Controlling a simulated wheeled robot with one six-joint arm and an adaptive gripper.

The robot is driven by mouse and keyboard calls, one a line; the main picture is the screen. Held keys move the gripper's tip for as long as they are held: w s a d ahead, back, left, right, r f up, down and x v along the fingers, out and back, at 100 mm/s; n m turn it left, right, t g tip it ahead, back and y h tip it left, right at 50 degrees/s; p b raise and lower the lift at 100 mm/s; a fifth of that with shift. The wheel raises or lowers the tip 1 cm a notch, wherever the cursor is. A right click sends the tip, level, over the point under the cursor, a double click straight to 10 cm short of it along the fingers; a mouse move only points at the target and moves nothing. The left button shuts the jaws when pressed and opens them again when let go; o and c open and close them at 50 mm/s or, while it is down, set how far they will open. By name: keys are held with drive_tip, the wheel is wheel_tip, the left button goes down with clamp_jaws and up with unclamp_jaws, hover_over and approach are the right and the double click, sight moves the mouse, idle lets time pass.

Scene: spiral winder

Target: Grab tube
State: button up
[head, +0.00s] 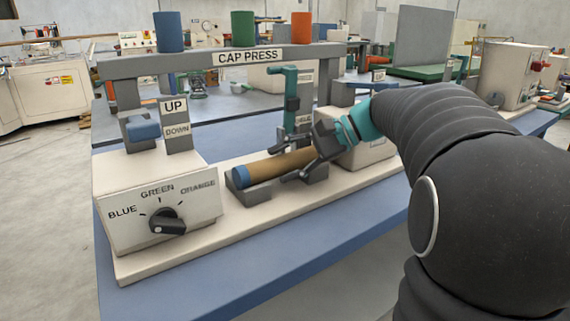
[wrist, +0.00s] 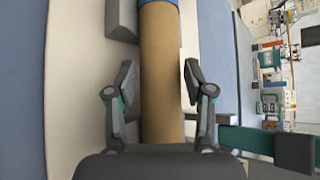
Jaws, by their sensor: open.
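A brown cardboard tube (head: 272,165) with a blue cap on its left end (head: 241,177) lies in the grey cradle (head: 248,193) of the cap press. Its right end is hidden behind my gripper (head: 293,161) in the head view. My gripper is open over the tube, with one finger on each side of it. In the wrist view the tube (wrist: 161,70) runs between the two open fingers of my gripper (wrist: 160,90), and gaps show on both sides. The blue cap (wrist: 158,2) is at the top edge.
The CAP PRESS frame (head: 205,62) spans behind the tube, with blue, green and orange cylinders on top. A teal handle (head: 289,95) stands close behind my gripper. A selector box (head: 160,205) and UP/DOWN switch (head: 143,129) are at left.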

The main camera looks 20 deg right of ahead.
drive_tip(key=shift+x, duration=1.05)
